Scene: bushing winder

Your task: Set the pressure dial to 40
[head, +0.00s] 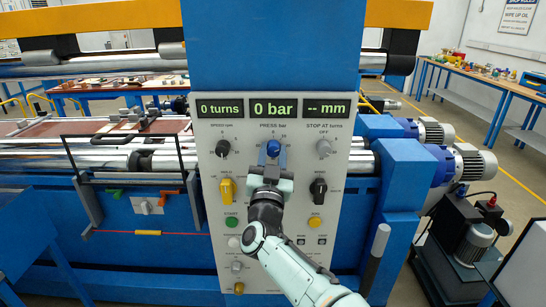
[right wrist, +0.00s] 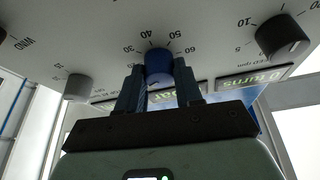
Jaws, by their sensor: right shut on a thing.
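The pressure dial (head: 273,147) is a blue knob under the "PRESS bar" label in the middle of the grey control panel (head: 213,180). In the right wrist view the blue knob (right wrist: 159,63) sits between my fingers, with the printed numbers 30, 40, 50 and 60 around it. I cannot make out its pointer clearly. My right gripper (head: 272,166) is shut on the knob from the front; it also shows in the right wrist view (right wrist: 159,84). The pressure display (head: 272,109) reads "0 bar". My left gripper is not in view.
A black speed knob (head: 222,148) and a grey stop knob (head: 323,148) flank the dial. Below are a yellow selector (head: 226,188), a black selector (head: 318,188) and a green start button (head: 231,222). Rollers extend left; motors (head: 474,165) stand at right.

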